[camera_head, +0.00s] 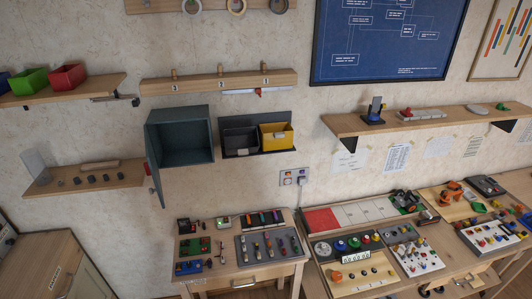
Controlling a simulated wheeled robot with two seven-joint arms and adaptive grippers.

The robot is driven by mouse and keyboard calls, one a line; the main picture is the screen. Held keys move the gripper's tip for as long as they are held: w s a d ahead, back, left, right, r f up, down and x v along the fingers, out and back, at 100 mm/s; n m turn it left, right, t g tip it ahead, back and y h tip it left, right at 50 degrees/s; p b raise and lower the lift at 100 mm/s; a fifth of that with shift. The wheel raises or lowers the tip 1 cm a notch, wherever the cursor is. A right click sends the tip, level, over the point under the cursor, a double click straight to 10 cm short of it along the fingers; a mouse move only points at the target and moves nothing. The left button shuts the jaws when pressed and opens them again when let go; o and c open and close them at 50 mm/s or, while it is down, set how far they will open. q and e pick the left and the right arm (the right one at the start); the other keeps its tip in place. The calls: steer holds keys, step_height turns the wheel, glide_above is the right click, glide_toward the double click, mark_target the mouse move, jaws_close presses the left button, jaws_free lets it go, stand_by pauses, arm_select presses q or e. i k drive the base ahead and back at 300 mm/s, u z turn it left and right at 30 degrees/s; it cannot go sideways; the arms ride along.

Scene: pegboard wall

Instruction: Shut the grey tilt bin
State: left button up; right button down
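The grey tilt bin (240,145) is dark grey and sits in a dark wall rack (284,118) left of the picture's middle. Its top leans out from the rack and its dark inside shows, so it looks tilted open. A yellow tilt bin (277,142) is right beside it on the right, also with its inside showing. Neither of my grippers is in view.
A teal wall cabinet (182,161) is close to the grey bin's left, its door (154,168) hanging open. A peg rail (218,82) is above. A wall socket (294,177) and a cluttered small table (243,266) are below.

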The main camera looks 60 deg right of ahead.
mark_target(244, 141)
steer(key=z, duration=1.75)
steer(key=k, duration=0.6)
steer(key=z, duration=0.4)
steer(key=i, duration=1.25)
steer(key=u, duration=0.6)
